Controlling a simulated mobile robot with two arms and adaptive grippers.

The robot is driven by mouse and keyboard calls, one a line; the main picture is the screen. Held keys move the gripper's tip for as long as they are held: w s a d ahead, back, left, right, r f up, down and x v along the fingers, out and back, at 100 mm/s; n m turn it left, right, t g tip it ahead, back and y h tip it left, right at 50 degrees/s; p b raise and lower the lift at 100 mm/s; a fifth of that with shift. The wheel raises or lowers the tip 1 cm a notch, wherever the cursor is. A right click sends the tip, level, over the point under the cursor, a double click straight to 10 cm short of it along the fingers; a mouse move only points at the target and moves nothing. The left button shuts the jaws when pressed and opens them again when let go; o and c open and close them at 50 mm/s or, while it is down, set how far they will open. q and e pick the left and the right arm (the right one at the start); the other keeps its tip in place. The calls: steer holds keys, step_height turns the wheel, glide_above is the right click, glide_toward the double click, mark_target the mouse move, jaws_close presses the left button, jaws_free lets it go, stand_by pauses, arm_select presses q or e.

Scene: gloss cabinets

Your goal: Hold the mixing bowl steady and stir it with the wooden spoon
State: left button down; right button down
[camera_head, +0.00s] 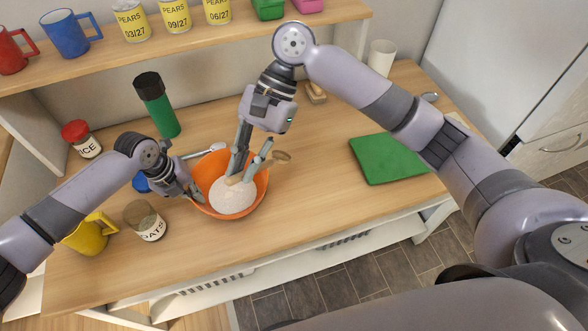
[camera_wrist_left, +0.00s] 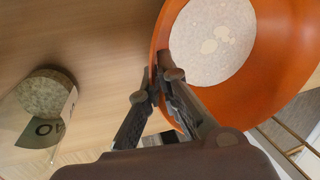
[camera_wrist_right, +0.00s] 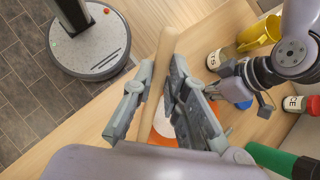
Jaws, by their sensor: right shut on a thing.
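The orange mixing bowl (camera_head: 262,187) stands on the wooden counter with pale, powdery contents (camera_head: 233,196); it also shows in the left wrist view (camera_wrist_left: 275,75). My left gripper (camera_head: 198,196) is at the bowl's left rim. In the left wrist view its fingers (camera_wrist_left: 157,82) are close together with the rim between them. My right gripper (camera_head: 250,165) is above the bowl, fingers pointing down, shut on the wooden spoon (camera_wrist_right: 160,75). The spoon's lower end is partly hidden by the fingers.
An oats jar (camera_head: 146,221) and a yellow mug (camera_head: 90,234) stand left of the bowl. A green bottle (camera_head: 157,105) and a red-lidded jar (camera_head: 82,138) stand behind. A green board (camera_head: 388,158) lies at the right. The counter between bowl and board is clear.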

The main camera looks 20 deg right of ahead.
steer(key=w+a+r+m+t+y, duration=0.6)
steer(key=w+r+m+t+y, duration=0.1)
steer(key=w+m+t+y, duration=0.15)
step_height(320, 180, down, 13)
steer(key=shift+w, duration=0.4)
stand_by(2.4)
